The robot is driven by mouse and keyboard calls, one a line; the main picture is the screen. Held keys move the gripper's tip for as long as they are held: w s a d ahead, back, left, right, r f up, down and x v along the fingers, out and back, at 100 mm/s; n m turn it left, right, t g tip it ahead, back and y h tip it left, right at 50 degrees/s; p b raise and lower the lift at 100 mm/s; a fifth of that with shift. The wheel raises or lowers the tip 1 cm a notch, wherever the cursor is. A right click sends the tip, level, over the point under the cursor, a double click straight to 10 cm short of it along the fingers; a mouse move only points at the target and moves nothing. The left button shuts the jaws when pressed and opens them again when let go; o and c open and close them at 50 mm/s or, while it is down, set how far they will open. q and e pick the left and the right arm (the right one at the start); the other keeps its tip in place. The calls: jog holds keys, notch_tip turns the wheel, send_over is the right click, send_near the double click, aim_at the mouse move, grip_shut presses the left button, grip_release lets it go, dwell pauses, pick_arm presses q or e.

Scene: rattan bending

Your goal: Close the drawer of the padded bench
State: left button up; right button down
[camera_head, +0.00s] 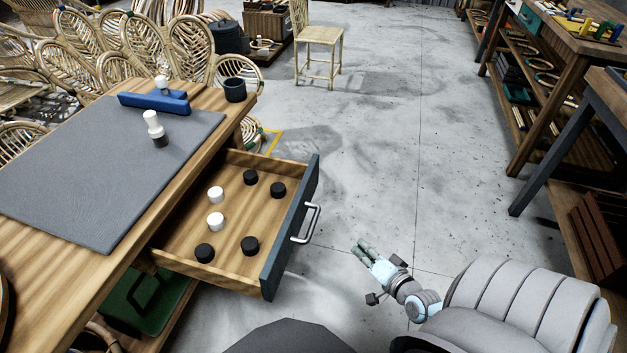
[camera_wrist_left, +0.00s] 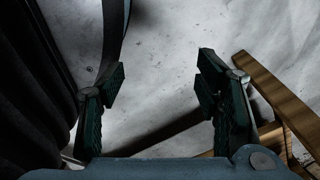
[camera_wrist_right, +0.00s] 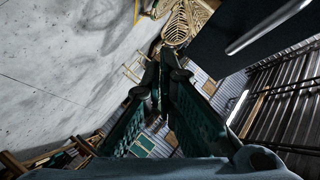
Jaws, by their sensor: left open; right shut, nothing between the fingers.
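The padded bench (camera_head: 95,165) has a wooden top with a grey mat. Its drawer (camera_head: 235,225) is pulled out, with a dark front and a metal handle (camera_head: 307,223). Several black and white round pieces lie in the drawer. My right gripper (camera_head: 362,247) is shut and empty, a short way right of the handle and apart from it. In the right wrist view the dark drawer front (camera_wrist_right: 215,25) and handle (camera_wrist_right: 270,27) show at upper right, beyond the fingers. My left gripper (camera_wrist_left: 158,85) is open and empty in the left wrist view. It is not seen in the head view.
A blue block (camera_head: 153,102), a black-and-white piece (camera_head: 155,130) and a dark cup (camera_head: 235,89) stand on the bench top. A green case (camera_head: 150,300) sits below the drawer. Shelving (camera_head: 550,110) stands at right. The floor between is clear.

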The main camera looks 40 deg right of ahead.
jog(key=w+r+m+t+b, duration=0.35)
jog(key=r+m, duration=0.35)
jog(key=r, duration=0.3)
jog(key=b, duration=0.2)
send_near(311, 177)
jog(key=w+d, duration=0.1)
jog(key=d, duration=0.2)
pick_arm(q)
notch_tip(311, 177, down, 7)
jog(key=w+p, duration=0.1)
jog(key=shift+w+a+r+t, duration=0.2)
jog(key=shift+t, duration=0.2)
pick_arm(e)
jog(key=shift+t+h, duration=0.25)
jog(key=shift+h, duration=0.05)
jog(key=w+a, duration=0.2)
jog(key=w, duration=0.1)
jog(key=shift+w+a+f, duration=0.2)
jog(key=shift+w, duration=0.1)
pick_arm(q)
jog(key=shift+w, duration=0.1)
